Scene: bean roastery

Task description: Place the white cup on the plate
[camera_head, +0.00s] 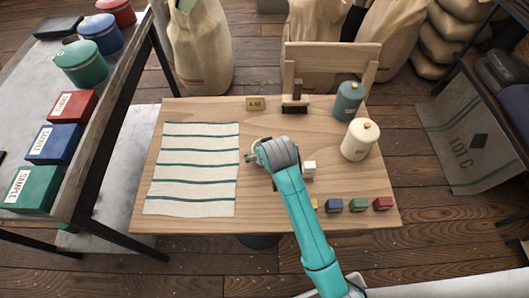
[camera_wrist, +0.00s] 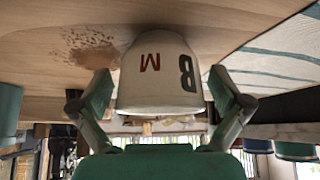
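The white cup (camera_wrist: 160,75) stands between the two fingers of my gripper (camera_wrist: 160,92) in the wrist view, which shows the scene upside down. It bears a red M and a dark B. The fingers flank the cup with a small gap seeming to show on each side, so my gripper looks open around it. In the head view my gripper (camera_head: 250,157) is low over the middle of the table, and a pale curved rim (camera_head: 257,143), probably the cup's, shows just behind it. I cannot make out a plate in either view.
A striped cloth (camera_head: 192,170) lies left on the wooden table (camera_head: 330,185). A white cube (camera_head: 308,168), small coloured blocks (camera_head: 358,205), a cream canister (camera_head: 360,139) and a teal canister (camera_head: 347,100) stand to the right. Brown specks (camera_wrist: 92,45) lie near the cup.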

